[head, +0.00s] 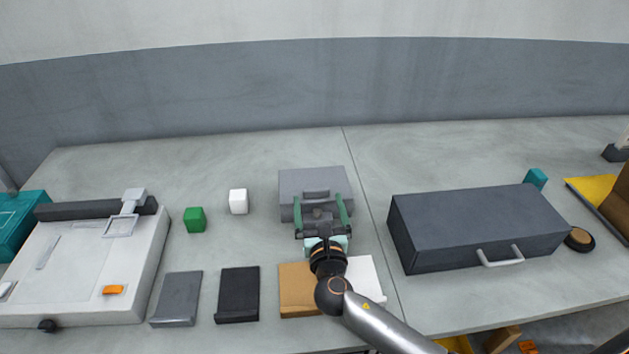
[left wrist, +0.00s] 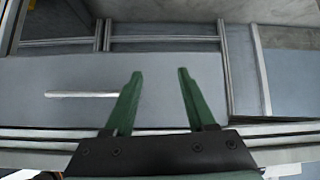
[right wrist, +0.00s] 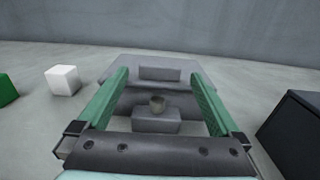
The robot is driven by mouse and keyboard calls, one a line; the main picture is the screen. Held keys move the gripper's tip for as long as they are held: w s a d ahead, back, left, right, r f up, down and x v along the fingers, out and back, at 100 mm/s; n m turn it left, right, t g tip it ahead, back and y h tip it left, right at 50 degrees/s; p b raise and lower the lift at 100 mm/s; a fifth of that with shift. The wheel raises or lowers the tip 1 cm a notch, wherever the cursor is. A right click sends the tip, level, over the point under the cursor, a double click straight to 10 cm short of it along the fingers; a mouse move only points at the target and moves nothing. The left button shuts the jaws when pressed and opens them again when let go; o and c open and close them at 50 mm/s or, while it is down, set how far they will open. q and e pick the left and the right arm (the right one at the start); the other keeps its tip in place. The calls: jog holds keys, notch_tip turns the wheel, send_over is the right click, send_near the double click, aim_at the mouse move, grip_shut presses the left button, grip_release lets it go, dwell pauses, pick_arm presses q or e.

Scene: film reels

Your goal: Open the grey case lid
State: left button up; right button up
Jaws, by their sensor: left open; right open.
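The grey case (head: 298,181) sits on the table at the middle of the head view, its lid shut, with a handle (head: 317,193) on top. In the right wrist view the case (right wrist: 120,68) lies straight ahead, its front partly hidden by my gripper. My right gripper (head: 321,206) is open, its green fingers at the near side of the case, one toward each side. I cannot tell whether they touch it. My left gripper (left wrist: 155,75) is open and empty in the left wrist view, over grey panels with a pale bar handle; it does not show in the head view.
A larger dark case (head: 478,225) with a pale handle stands to the right. A white cube (head: 238,201) and a green cube (head: 195,220) are to the left, beside a white flat machine (head: 75,265). Dark and brown flat boxes lie along the near edge. The table behind the grey case is clear.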

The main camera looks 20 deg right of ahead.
aim_at(316, 190)
jog(key=x, duration=0.7)
jog(key=shift+w+d, duration=0.1)
jog(key=shift+w, duration=0.1)
jog(key=shift+c, duration=0.2)
jog(key=shift+f, duration=0.1)
grip_shut()
dwell(0.4)
